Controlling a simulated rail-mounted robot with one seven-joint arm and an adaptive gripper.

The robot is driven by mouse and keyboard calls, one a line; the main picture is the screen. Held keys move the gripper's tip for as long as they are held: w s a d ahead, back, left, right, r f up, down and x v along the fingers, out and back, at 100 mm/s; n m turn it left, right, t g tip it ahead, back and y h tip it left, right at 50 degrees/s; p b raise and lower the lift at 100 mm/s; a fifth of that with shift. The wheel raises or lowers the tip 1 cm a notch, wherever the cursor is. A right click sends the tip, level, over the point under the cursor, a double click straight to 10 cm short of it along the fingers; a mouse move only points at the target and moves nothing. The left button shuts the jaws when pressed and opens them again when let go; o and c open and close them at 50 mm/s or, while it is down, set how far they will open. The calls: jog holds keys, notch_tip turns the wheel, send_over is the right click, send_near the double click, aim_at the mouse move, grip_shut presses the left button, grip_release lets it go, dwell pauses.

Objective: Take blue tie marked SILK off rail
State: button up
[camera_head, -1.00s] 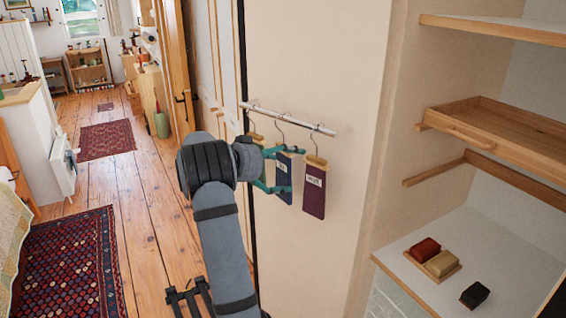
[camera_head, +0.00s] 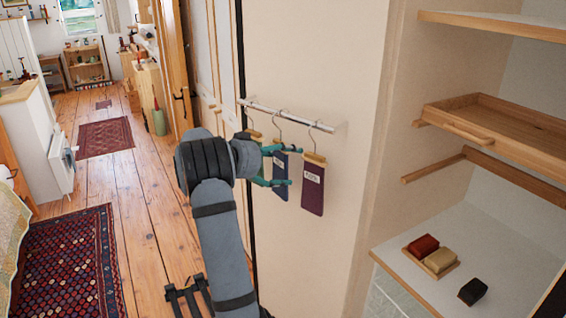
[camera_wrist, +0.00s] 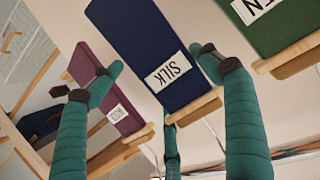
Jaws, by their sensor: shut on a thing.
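The blue tie marked SILK (camera_head: 280,188) hangs from a wooden-clip hanger whose hook is still on the metal rail (camera_head: 285,114). It is the middle one of three hanging ties. In the wrist view the blue tie (camera_wrist: 150,45) shows its white SILK label upside down. My gripper (camera_head: 286,166) has green fingers that reach in from the left and are shut on the blue tie. In the wrist view the fingers of my gripper (camera_wrist: 160,70) lie on either side of it, with a third finger partly behind its clip.
A purple tie (camera_head: 313,190) hangs close on the right. A green tie (camera_wrist: 280,25) hangs on the other side, mostly hidden by my arm in the head view. The wall is just behind the ties. Shelves with small blocks (camera_head: 440,260) stand to the right.

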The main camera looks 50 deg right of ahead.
jog(key=shift+w+a+r+b, duration=0.15)
jog(key=shift+a+r+b, duration=0.15)
jog(key=shift+a+b, duration=0.1)
jog(key=shift+c, duration=1.4)
jog(key=r+b+v, duration=0.1)
jog(key=b+v, duration=0.2)
jog(key=v, duration=1.2)
jog(key=shift+d+r+b, duration=0.2)
jog(key=shift+d+b, duration=0.05)
jog(key=shift+b, duration=0.1)
